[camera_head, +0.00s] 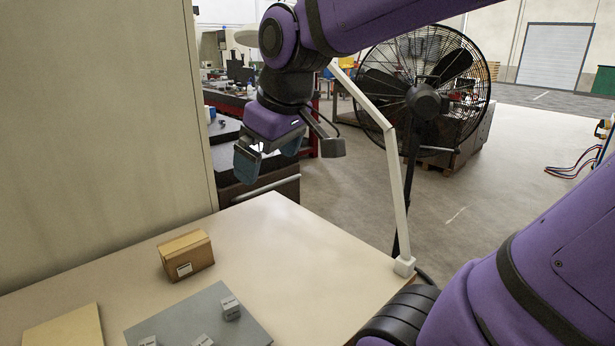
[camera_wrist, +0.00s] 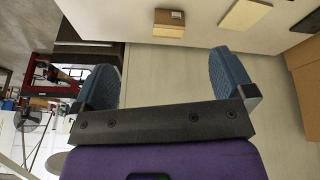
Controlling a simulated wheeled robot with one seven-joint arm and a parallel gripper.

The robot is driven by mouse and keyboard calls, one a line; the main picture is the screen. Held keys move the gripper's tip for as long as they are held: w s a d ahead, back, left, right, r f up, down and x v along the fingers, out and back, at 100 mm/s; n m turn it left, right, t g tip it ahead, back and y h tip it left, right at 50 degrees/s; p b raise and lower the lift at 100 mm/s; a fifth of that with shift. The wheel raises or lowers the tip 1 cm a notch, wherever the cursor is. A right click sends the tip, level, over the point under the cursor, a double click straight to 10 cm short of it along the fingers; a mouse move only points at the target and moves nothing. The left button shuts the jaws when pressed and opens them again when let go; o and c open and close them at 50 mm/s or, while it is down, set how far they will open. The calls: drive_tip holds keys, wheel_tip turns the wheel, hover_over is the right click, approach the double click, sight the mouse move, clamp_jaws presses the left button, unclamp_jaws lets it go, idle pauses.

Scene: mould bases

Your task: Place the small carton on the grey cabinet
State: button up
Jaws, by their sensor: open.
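A small brown cardboard carton (camera_head: 186,255) with a white label stands upright on the pale tabletop, left of centre. It also shows at the top of the wrist view (camera_wrist: 168,23). My gripper (camera_head: 268,158) hangs in the air beyond the table's far edge, above and to the right of the carton, well apart from it. Its blue-grey fingers are spread and empty, as the wrist view also shows (camera_wrist: 163,62). A tall, plain grey-beige cabinet-like panel (camera_head: 95,130) rises behind the table at the left. I cannot tell whether it is the grey cabinet; its top is out of view.
The pale table (camera_head: 300,265) has clear room right of the carton. A grey plate (camera_head: 180,322) bears several small pale blocks, beside a yellowish board (camera_head: 65,330). A white bent post (camera_head: 398,195) stands at the right edge. A large fan (camera_head: 425,100) stands behind.

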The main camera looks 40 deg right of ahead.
drive_tip(key=s+f+m, duration=0.1)
drive_tip(key=s+m, duration=0.2)
drive_tip(key=s, duration=0.5)
drive_tip(key=shift+d+f+t, duration=0.2)
drive_tip(key=shift+d+t, duration=0.2)
drive_tip(key=shift+c, duration=0.5)
